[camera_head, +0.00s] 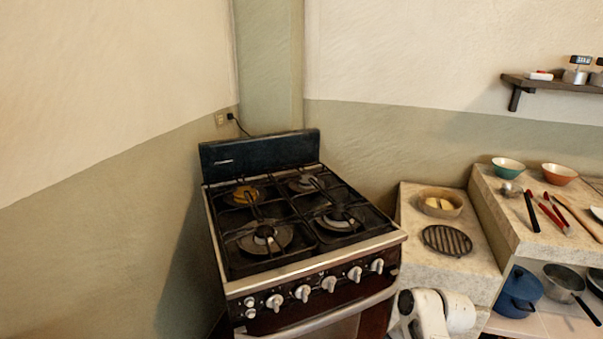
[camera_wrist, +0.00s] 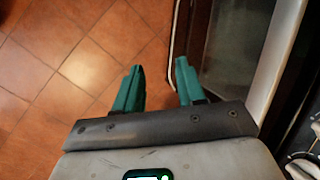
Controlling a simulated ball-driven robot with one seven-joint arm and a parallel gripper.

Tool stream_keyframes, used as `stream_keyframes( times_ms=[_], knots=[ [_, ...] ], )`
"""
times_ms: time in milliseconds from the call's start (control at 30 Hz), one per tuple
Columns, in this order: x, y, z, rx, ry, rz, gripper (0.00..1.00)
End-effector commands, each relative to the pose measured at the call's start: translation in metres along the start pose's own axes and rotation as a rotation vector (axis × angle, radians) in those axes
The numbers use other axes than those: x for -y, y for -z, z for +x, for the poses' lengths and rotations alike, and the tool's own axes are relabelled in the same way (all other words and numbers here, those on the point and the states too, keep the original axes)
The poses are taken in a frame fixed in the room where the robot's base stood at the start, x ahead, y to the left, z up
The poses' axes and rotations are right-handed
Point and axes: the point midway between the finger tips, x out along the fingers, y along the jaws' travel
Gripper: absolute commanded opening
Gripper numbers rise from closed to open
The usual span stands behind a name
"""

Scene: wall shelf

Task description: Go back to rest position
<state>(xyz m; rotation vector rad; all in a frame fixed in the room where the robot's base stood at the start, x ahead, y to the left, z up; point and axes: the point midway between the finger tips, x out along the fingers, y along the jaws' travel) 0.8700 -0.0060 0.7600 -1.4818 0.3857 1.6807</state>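My gripper (camera_wrist: 159,68) shows in the wrist view with its two teal fingers apart and nothing between them. It points down over the tiled floor (camera_wrist: 60,55), close to the stove's front. The stove (camera_wrist: 225,60) stands just right of the fingers, with the oven door's dark pane and pale edge in view. In the head view the stove (camera_head: 300,276) stands in the middle.
Right of the stove is a stone counter (camera_head: 412,203) with a bowl of yellow pieces (camera_head: 440,203) and a round dark grate (camera_head: 447,240). A higher counter (camera_head: 500,215) holds two bowls and utensils. A blue pot (camera_head: 518,292) sits below. A wall shelf (camera_head: 545,84) is upper right.

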Motion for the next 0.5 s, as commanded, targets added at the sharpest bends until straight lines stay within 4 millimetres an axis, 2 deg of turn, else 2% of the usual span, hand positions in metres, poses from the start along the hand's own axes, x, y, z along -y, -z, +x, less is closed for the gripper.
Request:
stream_keyframes(
  times_ms=[33,233,367,500],
  knots=[
    [-0.024,-0.008,0.009,-0.019,-0.018,-0.045,0.39],
    [-0.105,-0.040,0.023,-0.096,-0.094,-0.254,0.39],
    [-0.156,-0.067,0.022,-0.135,-0.151,-0.388,0.39],
    [-0.208,-0.100,0.010,-0.170,-0.217,-0.533,0.39]
  ],
)
